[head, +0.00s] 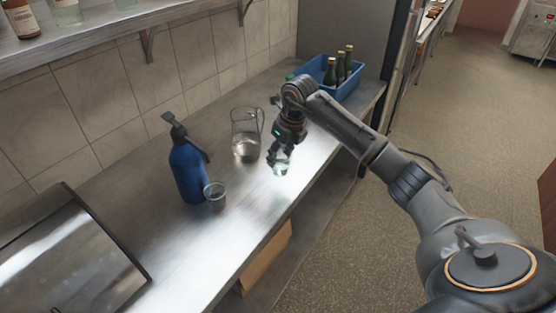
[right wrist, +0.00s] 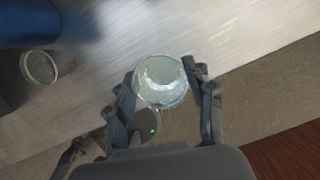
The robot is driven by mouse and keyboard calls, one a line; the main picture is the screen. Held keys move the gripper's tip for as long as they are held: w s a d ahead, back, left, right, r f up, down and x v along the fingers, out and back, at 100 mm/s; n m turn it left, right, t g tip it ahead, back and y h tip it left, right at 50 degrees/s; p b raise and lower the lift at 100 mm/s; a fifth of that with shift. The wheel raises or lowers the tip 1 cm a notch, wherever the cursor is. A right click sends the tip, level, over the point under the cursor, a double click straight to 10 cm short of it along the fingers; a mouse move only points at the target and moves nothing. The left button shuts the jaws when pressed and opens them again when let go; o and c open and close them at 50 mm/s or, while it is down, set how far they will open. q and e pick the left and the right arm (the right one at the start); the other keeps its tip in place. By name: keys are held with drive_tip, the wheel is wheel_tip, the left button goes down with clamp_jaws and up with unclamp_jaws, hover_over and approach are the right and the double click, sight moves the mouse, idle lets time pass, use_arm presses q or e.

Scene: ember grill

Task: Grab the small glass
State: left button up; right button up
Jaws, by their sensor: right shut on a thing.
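A small clear glass (head: 281,164) is in my right gripper (head: 278,156), over the steel counter near its front edge. In the right wrist view the glass (right wrist: 162,82) sits between the two fingers of the right gripper (right wrist: 160,88), which are shut on it. I cannot tell whether its base touches the counter. A second small glass (head: 215,196) stands beside the blue siphon bottle; it also shows in the right wrist view (right wrist: 39,68). My left gripper is not in view.
A glass pitcher (head: 246,136) stands behind and left of the held glass. The blue siphon bottle (head: 187,168) is further left. A blue crate (head: 322,72) with dark bottles is at the counter's far end. The front counter (head: 200,258) is clear.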

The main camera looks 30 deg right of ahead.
drive_tip(key=s+r+b, duration=0.4)
drive_tip(key=s+r, duration=0.4)
drive_tip(key=s, duration=0.4)
drive_tip(key=shift+s+a+r+b, duration=0.15)
drive_tip(key=shift+s+a+b, duration=0.1)
drive_tip(key=shift+a+b, duration=0.15)
idle(0.4)
